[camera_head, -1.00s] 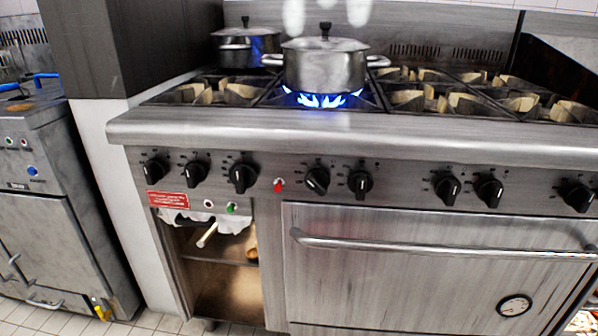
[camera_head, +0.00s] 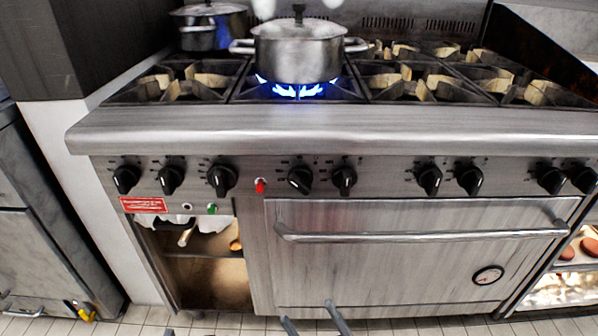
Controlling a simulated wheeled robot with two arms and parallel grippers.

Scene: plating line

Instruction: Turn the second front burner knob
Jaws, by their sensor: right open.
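A row of black knobs runs along the steel stove's front panel. From the left are the first knob (camera_head: 126,179), the second knob (camera_head: 171,180) and the third knob (camera_head: 222,180). Right of a red button come a tilted knob (camera_head: 300,180) and a near-upright knob (camera_head: 344,181); several more continue rightward. Which one serves the second front burner is not marked legibly. Blue flames (camera_head: 298,90) burn under a lidded steel pot (camera_head: 298,52) on the second front burner from the left. My right gripper (camera_head: 312,322) shows at the bottom edge, open and empty, well below the knobs.
The stove's front ledge (camera_head: 340,132) juts out above the knobs. A long oven handle (camera_head: 420,236) sticks out below them. A grey cabinet (camera_head: 40,250) stands at left. White vapour hangs over the lit pot.

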